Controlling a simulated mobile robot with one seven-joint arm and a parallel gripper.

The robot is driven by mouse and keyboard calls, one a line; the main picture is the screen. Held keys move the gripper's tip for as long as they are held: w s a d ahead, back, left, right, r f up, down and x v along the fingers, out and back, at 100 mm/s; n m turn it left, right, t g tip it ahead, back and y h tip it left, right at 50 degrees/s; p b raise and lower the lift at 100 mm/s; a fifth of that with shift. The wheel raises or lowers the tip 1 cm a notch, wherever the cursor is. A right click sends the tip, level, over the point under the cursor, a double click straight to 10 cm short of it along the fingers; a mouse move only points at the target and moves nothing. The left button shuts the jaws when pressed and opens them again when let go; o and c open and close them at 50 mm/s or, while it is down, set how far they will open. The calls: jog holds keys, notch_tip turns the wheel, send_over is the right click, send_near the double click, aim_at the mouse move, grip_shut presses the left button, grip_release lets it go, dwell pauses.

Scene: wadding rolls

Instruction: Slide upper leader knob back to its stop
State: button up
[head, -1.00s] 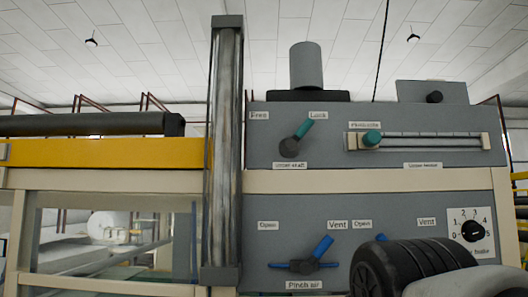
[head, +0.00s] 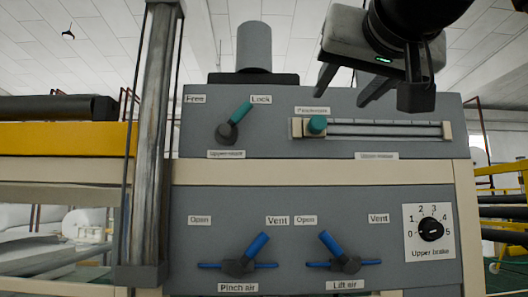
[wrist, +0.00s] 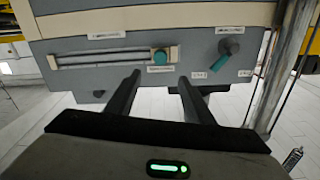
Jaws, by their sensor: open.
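The upper leader knob (head: 317,125) is a teal-green round knob on a cream block at the left end of a horizontal slotted rail (head: 390,130) on the grey panel. In the wrist view the knob (wrist: 160,56) shows beyond my fingertips, just above the gap between them, with the rail running off to the left. My gripper (head: 345,88) is open and empty, above and to the right of the knob in the head view, apart from it. Its two dark fingers also show spread in the wrist view (wrist: 159,80).
A teal-handled upper shaft lever (head: 236,122) sits left of the rail, tilted toward Lock. Two blue-handled air levers (head: 245,256) (head: 335,252) and the upper brake dial (head: 431,229) are on the lower panel. A vertical metal column (head: 152,140) stands at left.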

aim_at(319, 122)
jog(key=w+p, duration=0.3)
jog(key=w, duration=1.3)
jog(key=shift+w+f, duration=0.1)
jog(key=shift+w, duration=0.1)
grip_shut()
